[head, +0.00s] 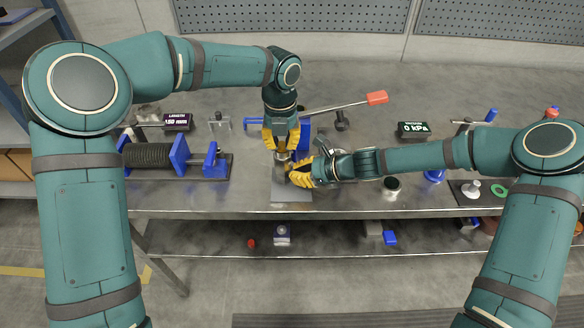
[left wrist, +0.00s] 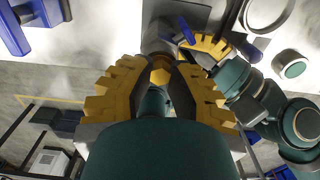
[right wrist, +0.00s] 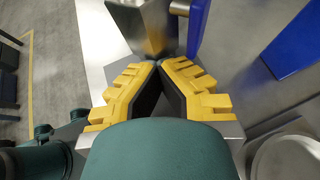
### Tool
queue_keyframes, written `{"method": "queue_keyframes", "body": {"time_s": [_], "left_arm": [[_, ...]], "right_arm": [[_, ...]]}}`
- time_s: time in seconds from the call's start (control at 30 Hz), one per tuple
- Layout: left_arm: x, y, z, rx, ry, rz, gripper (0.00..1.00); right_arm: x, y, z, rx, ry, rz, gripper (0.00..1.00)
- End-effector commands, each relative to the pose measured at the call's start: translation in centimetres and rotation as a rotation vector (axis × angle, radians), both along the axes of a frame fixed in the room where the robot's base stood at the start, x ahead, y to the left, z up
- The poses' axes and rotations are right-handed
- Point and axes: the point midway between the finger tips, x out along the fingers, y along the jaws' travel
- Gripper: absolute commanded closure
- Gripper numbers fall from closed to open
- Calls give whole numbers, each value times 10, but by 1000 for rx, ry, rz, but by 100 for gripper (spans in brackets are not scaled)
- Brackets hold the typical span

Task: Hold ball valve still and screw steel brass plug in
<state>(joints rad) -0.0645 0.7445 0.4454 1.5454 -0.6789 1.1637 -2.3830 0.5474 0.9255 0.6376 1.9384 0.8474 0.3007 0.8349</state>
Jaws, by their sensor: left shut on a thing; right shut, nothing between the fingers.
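My left gripper (head: 283,150) points down over the bench. It is shut on a yellow, brass-coloured hex piece, which looks like the plug (left wrist: 160,76), seen between its fingers in the left wrist view. A shiny steel body (right wrist: 146,25), probably the ball valve, stands just beyond my right fingertips in the right wrist view. My right gripper (right wrist: 160,63) is shut and empty, with its tips close to that body; contact cannot be told. In the head view the right gripper (head: 292,174) lies just below the left one, and the two grippers hide most of the valve.
A grey plate (head: 291,193) lies at the bench's front edge. A long lever with a red end (head: 376,98) reaches right behind the grippers. A blue-ended spring fixture (head: 150,155) stands left. A black display (head: 412,130) and small parts stand right.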

Motion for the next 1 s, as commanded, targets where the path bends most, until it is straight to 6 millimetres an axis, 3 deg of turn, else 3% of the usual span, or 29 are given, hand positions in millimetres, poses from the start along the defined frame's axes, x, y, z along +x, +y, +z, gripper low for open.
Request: {"method": "queue_keyframes", "body": {"time_s": [0.1,0.2,0.33,0.37,0.43,0.67,0.73,1.0], "left_arm": [[0,1,-2,0,4,-295,100],[0,0,-1,0,3,-468,100],[0,0,-1,2,2,-499,100],[0,0,-1,2,2,-498,73],[0,0,-1,2,2,-497,50],[0,0,-1,2,1,-495,50],[0,0,-1,2,1,-494,64],[0,0,-1,1,1,-499,64]], "right_arm": [[0,0,0,0,0,-1,100],[0,0,0,0,0,-1,100],[0,0,0,0,0,-1,100],[0,0,0,0,0,-1,100],[0,0,0,0,0,-1,100],[0,0,0,0,0,-1,100],[0,0,0,0,0,-1,100],[0,0,0,0,0,-1,100]]}}
